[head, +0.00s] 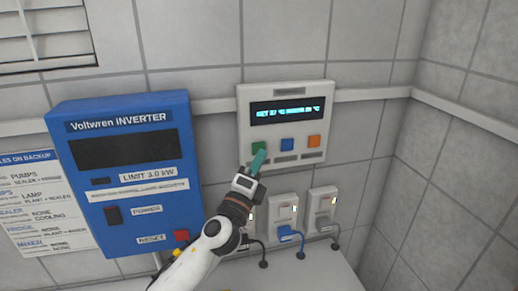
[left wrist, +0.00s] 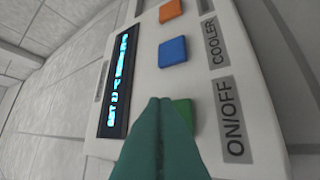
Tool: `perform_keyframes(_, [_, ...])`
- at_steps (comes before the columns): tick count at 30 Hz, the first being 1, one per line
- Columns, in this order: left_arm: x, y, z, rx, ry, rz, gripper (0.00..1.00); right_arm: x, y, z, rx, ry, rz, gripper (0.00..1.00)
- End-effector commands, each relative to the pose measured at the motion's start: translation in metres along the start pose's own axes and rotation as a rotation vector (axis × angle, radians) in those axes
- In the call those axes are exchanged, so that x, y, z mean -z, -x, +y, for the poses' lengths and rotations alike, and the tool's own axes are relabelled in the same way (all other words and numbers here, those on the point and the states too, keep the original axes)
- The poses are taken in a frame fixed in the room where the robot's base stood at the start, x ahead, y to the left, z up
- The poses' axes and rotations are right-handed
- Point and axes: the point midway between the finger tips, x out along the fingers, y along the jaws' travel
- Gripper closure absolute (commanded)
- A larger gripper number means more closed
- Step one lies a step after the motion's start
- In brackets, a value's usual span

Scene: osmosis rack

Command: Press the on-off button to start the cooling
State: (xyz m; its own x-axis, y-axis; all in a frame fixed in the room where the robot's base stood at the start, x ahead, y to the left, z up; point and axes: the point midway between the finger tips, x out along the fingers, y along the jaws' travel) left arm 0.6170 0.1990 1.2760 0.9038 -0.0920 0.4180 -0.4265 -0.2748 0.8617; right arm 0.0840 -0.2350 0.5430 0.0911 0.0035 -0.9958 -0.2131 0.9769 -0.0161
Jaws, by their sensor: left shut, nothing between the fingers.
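The cooler panel (head: 300,96) is a white box on the tiled wall with a lit display (head: 290,110). Below the display sit a green button (head: 257,147), a blue button (head: 287,144) and an orange button (head: 314,141). In the left wrist view the green button (left wrist: 184,110) is beside the ON/OFF label (left wrist: 234,120) and partly hidden by my fingers. My left gripper (head: 259,158) is shut and empty, its teal fingertips at the lower edge of the green button. The fingertips (left wrist: 160,102) overlap the button in the wrist view; I cannot tell whether they touch it. My right gripper is not in view.
A blue inverter (head: 125,185) with a dark screen, a power switch and a red reset button hangs to the left. Several sockets with plugs (head: 290,222) are below the panel. A label sheet (head: 35,200) is at far left. A side wall stands at right.

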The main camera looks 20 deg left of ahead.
Motion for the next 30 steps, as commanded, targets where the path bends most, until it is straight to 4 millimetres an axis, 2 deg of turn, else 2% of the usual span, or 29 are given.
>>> perform_keyframes(12, [-0.003, 0.004, 0.003, -0.001, 0.002, -0.001, 1.00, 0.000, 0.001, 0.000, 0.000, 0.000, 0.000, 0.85])
perform_keyframes(24, [-0.023, 0.031, 0.023, 0.000, 0.002, -0.002, 1.00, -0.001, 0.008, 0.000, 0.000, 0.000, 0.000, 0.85])
perform_keyframes(30, [-0.027, 0.037, 0.027, 0.000, 0.002, 0.000, 1.00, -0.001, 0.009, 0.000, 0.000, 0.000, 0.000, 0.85])
